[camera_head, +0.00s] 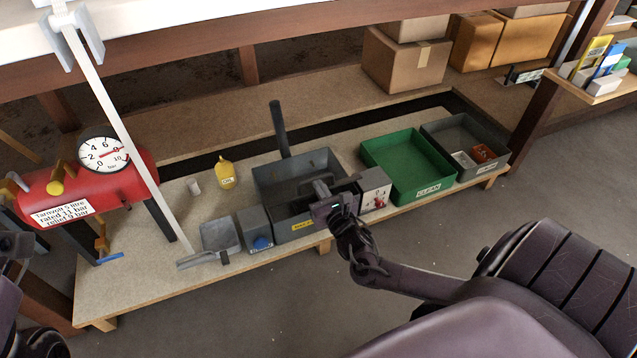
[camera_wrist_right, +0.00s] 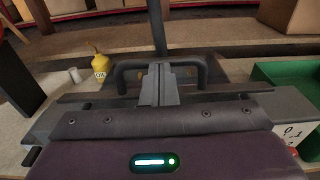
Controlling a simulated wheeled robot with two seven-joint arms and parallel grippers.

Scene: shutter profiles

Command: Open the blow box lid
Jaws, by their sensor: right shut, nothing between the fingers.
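The blow box (camera_head: 286,229) is a dark grey box with a yellow label on its front, low on the bench in the head view. A dark U-shaped handle (camera_wrist_right: 203,72) shows in the right wrist view, in front of a grey panel. I cannot tell how far the lid is open. My right gripper (camera_head: 318,187) reaches over the box's front right part. Its fingers (camera_wrist_right: 158,84) are shut and empty, overlapping the middle of the handle in view; contact is unclear. Of my left arm only dark parts show at the left edge.
A box with a red knob (camera_head: 375,190) stands right of the blow box, then a green tray (camera_head: 378,160) and a grey tray (camera_head: 436,130). A blue-knobbed box (camera_head: 257,227), yellow oil can (camera_head: 227,172) and red tank (camera_head: 140,170) are left. A dark pipe (camera_head: 279,130) rises behind.

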